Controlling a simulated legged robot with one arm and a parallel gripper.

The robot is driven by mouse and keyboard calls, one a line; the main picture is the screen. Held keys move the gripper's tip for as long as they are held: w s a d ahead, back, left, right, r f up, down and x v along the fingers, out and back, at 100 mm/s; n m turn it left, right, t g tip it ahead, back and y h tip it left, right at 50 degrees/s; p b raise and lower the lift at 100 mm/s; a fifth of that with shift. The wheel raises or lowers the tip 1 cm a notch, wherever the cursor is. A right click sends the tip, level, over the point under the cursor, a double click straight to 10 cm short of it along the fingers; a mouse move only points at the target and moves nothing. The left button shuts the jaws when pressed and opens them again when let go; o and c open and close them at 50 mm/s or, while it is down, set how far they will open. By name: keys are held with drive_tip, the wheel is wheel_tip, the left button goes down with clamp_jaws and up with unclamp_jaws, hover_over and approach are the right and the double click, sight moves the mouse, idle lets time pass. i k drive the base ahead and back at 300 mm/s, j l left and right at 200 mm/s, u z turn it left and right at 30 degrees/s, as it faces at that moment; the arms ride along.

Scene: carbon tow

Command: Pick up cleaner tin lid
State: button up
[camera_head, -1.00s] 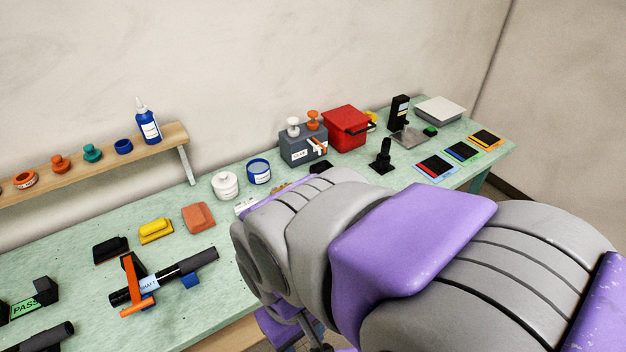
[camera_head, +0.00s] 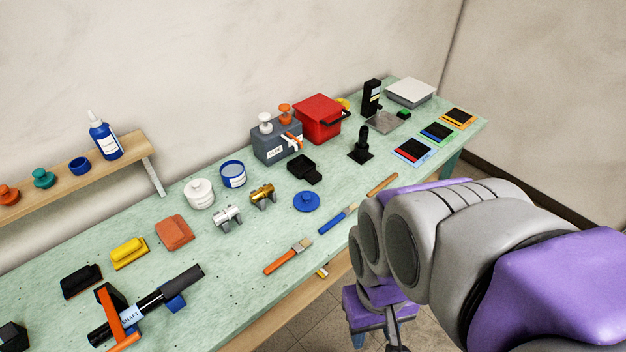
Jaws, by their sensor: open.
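A round blue lid with a knob (camera_head: 307,201) lies flat on the green bench near its front edge. A blue tin with a white label (camera_head: 233,175) stands behind it to the left, and its top looks open. A white tin (camera_head: 199,194) with its own knobbed lid stands further left. I cannot read the tin labels. What looks like my gripper (camera_head: 376,335) hangs low in front of the bench, to the right of and below the blue lid. It is open and apart from the lid; its tips are cut off by the lower frame edge.
Brushes (camera_head: 289,257) and (camera_head: 338,218) lie along the bench's front edge. Metal clamps (camera_head: 228,217) and a black tray (camera_head: 304,169) are near the blue lid. A grey box (camera_head: 278,144) and a red bin (camera_head: 318,118) stand behind. A wall shelf (camera_head: 130,155) is at left.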

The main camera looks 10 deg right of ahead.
sight(303, 201)
drive_tip(key=i+j+z, duration=0.2)
drive_tip(key=z, duration=0.2)
drive_tip(key=i+j+z, duration=0.15)
drive_tip(key=z, duration=0.2)
drive_tip(key=k+j, duration=0.05)
drive_tip(key=j, duration=0.05)
